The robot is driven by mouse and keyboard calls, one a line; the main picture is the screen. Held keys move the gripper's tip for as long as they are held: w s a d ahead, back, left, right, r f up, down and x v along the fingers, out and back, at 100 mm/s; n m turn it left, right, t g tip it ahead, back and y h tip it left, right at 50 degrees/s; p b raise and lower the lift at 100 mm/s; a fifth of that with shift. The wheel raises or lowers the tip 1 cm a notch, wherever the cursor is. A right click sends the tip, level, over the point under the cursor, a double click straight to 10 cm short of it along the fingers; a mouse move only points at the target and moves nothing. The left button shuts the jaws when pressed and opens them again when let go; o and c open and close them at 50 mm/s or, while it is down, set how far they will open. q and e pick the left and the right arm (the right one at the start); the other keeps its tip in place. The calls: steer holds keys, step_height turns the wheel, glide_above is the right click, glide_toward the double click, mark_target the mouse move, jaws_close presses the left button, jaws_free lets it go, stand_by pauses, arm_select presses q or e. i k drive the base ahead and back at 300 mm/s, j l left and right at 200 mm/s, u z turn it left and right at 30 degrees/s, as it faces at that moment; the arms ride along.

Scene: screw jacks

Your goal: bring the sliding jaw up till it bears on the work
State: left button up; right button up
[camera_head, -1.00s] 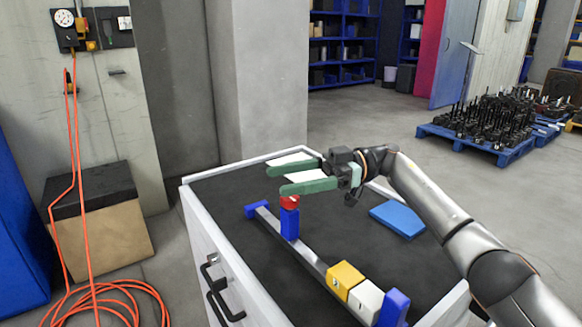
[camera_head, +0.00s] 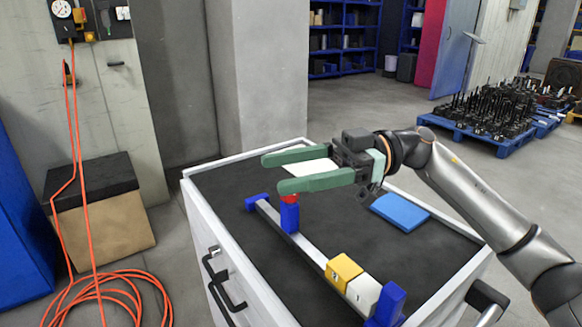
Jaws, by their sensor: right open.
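A clamp lies on the dark top of a cart. Its grey bar (camera_head: 313,252) runs from a blue end piece (camera_head: 257,201) to an upright blue end block (camera_head: 390,303) near the front. The sliding jaw, a blue upright block (camera_head: 289,219) with a red top, stands on the bar near the far end. The work appears to be a yellow block (camera_head: 343,272) and a white block (camera_head: 362,293) beside the front end block. Bare bar separates jaw and work. My right gripper (camera_head: 272,172) is open above the jaw, one green finger partly hiding the red top. My left gripper is out of view.
The cart's pale rim (camera_head: 236,158) surrounds the dark top. A flat blue piece (camera_head: 400,213) lies right of the clamp, and a white sheet (camera_head: 312,166) lies behind the gripper fingers. An orange hose (camera_head: 88,240) hangs left of the cart.

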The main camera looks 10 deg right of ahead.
mark_target(289, 213)
steer(key=k, duration=1)
